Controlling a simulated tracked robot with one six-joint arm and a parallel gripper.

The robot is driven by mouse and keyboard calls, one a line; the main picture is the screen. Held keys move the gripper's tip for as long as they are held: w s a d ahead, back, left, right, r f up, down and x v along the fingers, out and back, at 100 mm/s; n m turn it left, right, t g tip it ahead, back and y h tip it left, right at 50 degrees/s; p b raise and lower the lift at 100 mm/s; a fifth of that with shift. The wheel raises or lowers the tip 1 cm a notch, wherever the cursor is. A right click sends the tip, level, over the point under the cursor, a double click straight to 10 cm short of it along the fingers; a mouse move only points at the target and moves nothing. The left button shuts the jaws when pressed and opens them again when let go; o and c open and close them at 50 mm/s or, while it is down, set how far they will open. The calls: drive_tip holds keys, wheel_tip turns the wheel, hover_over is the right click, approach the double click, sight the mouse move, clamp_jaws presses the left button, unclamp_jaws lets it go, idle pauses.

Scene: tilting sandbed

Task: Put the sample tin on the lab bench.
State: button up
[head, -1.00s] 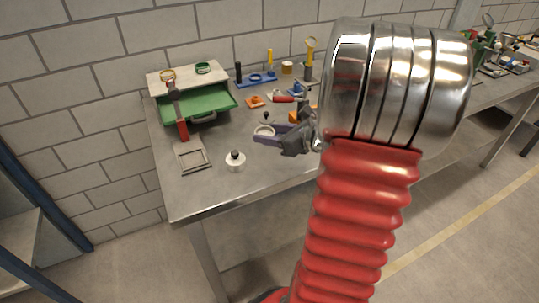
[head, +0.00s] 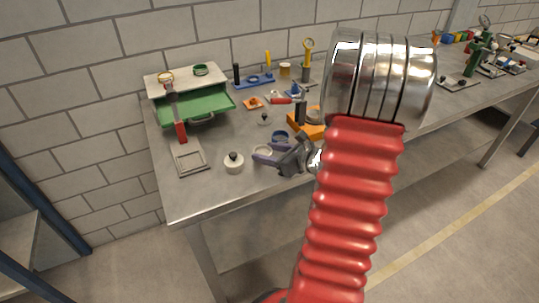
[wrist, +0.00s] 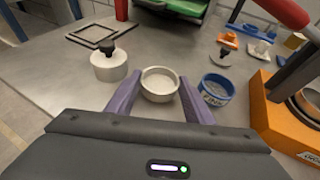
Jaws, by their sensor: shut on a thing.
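My gripper (head: 268,156) is shut on a small round, open-topped pale metal tin, which I take for the sample tin (wrist: 159,83). The purple fingers press on its two sides in the wrist view. In the head view the tin (head: 262,150) is over the front part of the grey metal lab bench (head: 225,195). It looks upright. I cannot tell whether its base touches the bench top. A blue cup (wrist: 215,89) stands just right of the right finger.
A white knobbed pot (wrist: 109,63) stands left of the fingers, with a flat grey frame (head: 190,158) behind it. An orange block (wrist: 283,118) is close on the right. A green drawer unit (head: 195,103) stands at the back left. The bench's front left is clear.

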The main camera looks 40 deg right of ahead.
drive_tip(key=shift+f, duration=0.7)
drive_tip(key=shift+f, duration=0.1)
drive_tip(key=o, duration=1)
drive_tip(key=shift+o, duration=0.2)
drive_tip(key=v, duration=1.2)
